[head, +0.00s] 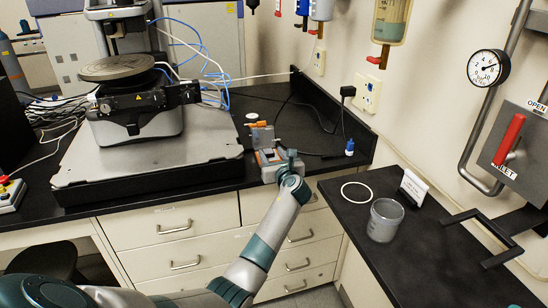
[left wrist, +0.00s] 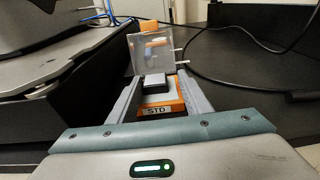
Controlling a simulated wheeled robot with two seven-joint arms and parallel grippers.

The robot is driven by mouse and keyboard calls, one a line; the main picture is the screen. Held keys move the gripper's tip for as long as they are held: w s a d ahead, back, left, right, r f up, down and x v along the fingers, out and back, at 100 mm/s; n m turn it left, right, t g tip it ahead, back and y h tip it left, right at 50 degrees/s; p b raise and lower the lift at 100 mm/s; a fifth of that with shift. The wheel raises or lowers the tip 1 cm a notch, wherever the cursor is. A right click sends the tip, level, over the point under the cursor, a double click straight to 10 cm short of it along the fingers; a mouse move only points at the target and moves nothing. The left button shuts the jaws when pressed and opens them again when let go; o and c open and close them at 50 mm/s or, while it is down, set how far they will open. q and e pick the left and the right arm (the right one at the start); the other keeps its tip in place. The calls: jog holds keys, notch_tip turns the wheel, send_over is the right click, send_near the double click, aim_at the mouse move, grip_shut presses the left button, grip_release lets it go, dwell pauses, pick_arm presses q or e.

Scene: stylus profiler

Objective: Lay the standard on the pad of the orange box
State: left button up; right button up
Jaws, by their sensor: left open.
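The orange box (left wrist: 172,107), marked STD, stands on the black bench with its clear lid (left wrist: 153,54) raised at the back. The box also shows in the head view (head: 268,153), partly hidden by my gripper. A small light grey block, the standard (left wrist: 154,80), appears to lie on the dark pad (left wrist: 153,98) inside the box; its contact underneath is hard to see. My left gripper (left wrist: 158,77) is open, with one finger on each side of the block and visible gaps between. In the head view my left gripper (head: 277,160) reaches over the box. My right gripper is not in view.
The profiler (head: 135,110) on its grey plate stands left of the box. Blue and white cables run behind. A blue-capped bottle (head: 349,147) stands at the back right. The right bench holds a white ring (head: 357,192), a jar (head: 385,220) and a card (head: 413,187).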

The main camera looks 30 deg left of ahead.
pick_arm(q)
jog(key=shift+s+f, duration=0.2)
jog(key=shift+f, duration=0.35)
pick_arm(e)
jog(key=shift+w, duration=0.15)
pick_arm(q)
jog(key=shift+r, duration=0.2)
jog(key=shift+s+r, duration=0.1)
jog(key=shift+r, duration=0.1)
jog(key=r+v, duration=0.1)
jog(key=v, duration=1)
jog(key=shift+d+b, duration=0.25)
jog(key=shift+b, duration=0.2)
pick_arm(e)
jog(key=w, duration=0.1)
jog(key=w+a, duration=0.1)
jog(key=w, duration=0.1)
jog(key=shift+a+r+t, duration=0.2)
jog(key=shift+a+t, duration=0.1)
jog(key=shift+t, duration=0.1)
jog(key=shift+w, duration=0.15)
